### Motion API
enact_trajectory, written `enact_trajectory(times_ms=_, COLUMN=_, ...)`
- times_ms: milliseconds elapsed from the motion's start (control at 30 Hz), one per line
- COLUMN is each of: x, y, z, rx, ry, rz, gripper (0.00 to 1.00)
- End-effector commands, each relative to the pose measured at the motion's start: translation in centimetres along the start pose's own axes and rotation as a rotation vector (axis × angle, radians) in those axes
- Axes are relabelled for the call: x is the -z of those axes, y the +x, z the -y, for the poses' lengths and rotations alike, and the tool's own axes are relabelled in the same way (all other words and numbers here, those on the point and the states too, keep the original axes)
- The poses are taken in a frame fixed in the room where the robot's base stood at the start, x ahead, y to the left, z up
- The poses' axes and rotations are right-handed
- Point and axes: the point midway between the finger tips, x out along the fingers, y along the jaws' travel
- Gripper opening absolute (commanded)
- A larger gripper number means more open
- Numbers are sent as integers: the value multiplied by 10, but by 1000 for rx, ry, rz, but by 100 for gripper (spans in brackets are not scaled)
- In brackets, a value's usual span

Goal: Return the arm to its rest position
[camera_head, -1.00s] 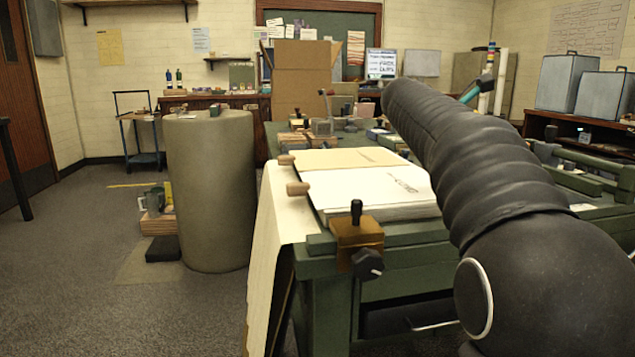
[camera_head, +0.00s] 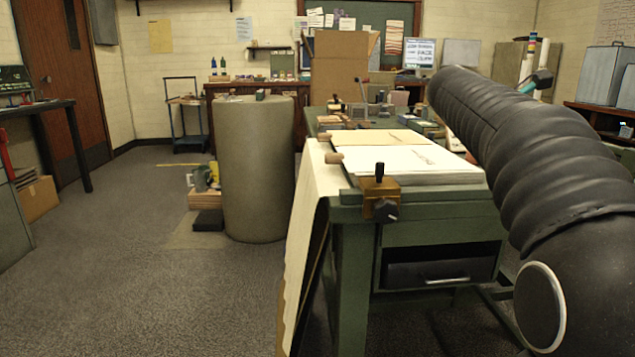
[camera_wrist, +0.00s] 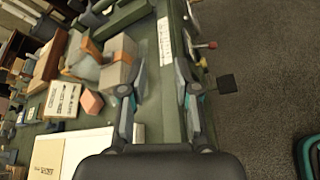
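My arm extends from the lower right of the head view over the green bench (camera_head: 352,275), away from me. My gripper shows in the wrist view (camera_wrist: 159,72), with its two fingers apart and nothing between them. It is above a green bench, beside a small box (camera_wrist: 119,62) and a pale printed strip (camera_wrist: 164,40). Whether the fingers touch anything below is hard to tell. In the head view most of the gripper is hidden behind my arm.
A large grey-green drum (camera_head: 256,170) stands left of the bench. White paper (camera_head: 405,160) lies on the bench's near end, with a brass clamp (camera_head: 380,197) at its edge. A dark table (camera_head: 50,108) is at far left. The floor (camera_head: 150,275) at left is open.

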Motion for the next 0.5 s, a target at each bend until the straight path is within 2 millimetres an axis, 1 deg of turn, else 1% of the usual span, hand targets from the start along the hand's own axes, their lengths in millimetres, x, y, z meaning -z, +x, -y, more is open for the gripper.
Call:
enact_trajectory(times_ms=267, x=13, y=-20, z=29, rx=6, ry=137, rz=-121, gripper=31)
enact_trajectory(times_ms=367, x=21, y=-30, z=43, rx=16, ry=206, rz=-180, gripper=31)
enact_trajectory(times_ms=467, x=31, y=-43, z=63, rx=35, ry=290, rz=-251, gripper=31)
enact_trajectory(times_ms=500, x=36, y=-49, z=73, rx=46, ry=332, rz=-285, gripper=31)
